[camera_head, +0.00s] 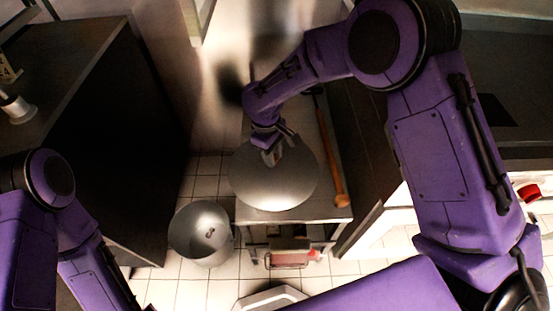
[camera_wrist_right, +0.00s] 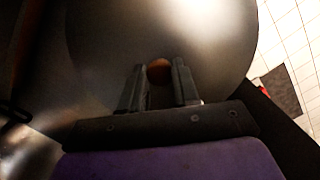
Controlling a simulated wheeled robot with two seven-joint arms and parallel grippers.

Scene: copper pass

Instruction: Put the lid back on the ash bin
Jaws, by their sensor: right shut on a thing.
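The round grey metal lid (camera_head: 272,190) is under my right gripper (camera_head: 271,153) in the head view. The gripper is shut on the lid's small brown knob (camera_wrist_right: 159,70), which shows between the fingers in the right wrist view. The lid overlaps a metal stand; I cannot tell whether it touches it. The ash bin (camera_head: 184,232), a round open grey metal bin, stands on the tiled floor to the lid's lower left, with something small and dark inside. The lid is apart from the bin. My left arm shows at the left, but its gripper is out of view.
The metal stand (camera_head: 285,216) bears a long wooden-handled tool (camera_head: 331,165) right of the lid. A dark counter (camera_head: 95,75) rises at the left, and another dark cabinet (camera_head: 372,150) at the right. Pale tiled floor (camera_head: 183,290) is clear below the bin.

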